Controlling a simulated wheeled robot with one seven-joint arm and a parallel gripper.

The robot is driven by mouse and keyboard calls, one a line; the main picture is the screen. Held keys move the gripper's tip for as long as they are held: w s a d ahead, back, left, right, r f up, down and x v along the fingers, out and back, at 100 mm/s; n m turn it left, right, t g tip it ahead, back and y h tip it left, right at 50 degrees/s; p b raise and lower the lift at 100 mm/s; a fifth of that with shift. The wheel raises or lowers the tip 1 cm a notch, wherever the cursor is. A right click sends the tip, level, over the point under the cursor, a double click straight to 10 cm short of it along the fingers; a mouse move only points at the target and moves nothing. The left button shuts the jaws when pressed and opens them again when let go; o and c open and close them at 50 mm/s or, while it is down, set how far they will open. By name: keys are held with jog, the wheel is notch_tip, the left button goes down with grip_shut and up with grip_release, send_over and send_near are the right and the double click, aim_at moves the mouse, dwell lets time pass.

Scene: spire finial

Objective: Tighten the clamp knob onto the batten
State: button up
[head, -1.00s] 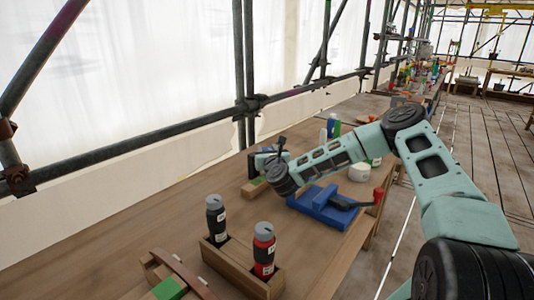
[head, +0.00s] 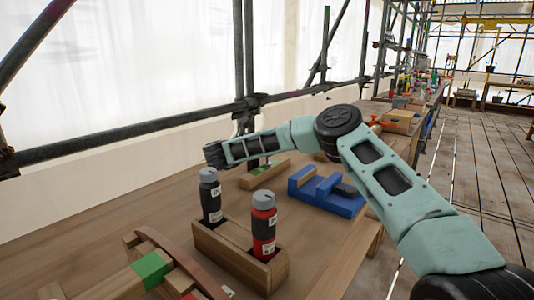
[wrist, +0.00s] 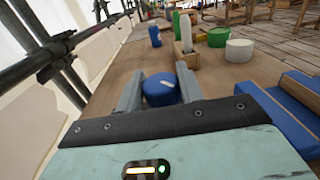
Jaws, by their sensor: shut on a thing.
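In the wrist view, my gripper (wrist: 159,78) has its two grey fingers closed on the sides of a round blue knob (wrist: 161,93), which looks like the clamp knob. In the head view my forearm stretches left over the bench, and the fingers and knob are hidden. A dark upright piece, perhaps part of the clamp, shows partly behind my arm. I cannot see whether the knob touches the batten.
A blue vise (head: 325,190) stands right of the strip. Two bottles, grey-topped (head: 210,195) and red (head: 263,225), stand in a wooden holder (head: 240,258) nearer. A curved wooden piece (head: 180,263) lies front left. A white tub (wrist: 239,50) and green cup (wrist: 218,37) stand beyond.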

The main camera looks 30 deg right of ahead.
jog(key=m+g+b, duration=0.1)
jog(key=g+b, duration=0.1)
jog(key=b, duration=0.1)
jog(key=shift+f+m, duration=0.3)
jog(key=shift+m, duration=0.1)
jog(key=g+b, duration=0.1)
jog(key=m+g, duration=0.1)
jog(key=g, duration=0.1)
jog(key=shift+r+h+b, duration=0.25)
jog(key=shift+h+b, duration=0.05)
jog(key=shift+b, duration=0.1)
jog(key=shift+m+g+b, duration=0.3)
jog(key=shift+m+g, duration=0.2)
jog(key=shift+m, duration=0.1)
jog(key=shift+d+r+m+g+b, duration=0.15)
jog(key=shift+m+g+b, duration=0.4)
jog(key=shift+m+g, duration=0.8)
jog(key=shift+n+g, duration=0.35)
jog(key=o, duration=1)
notch_tip(320, 180, up, 10)
jog(key=p, duration=0.8)
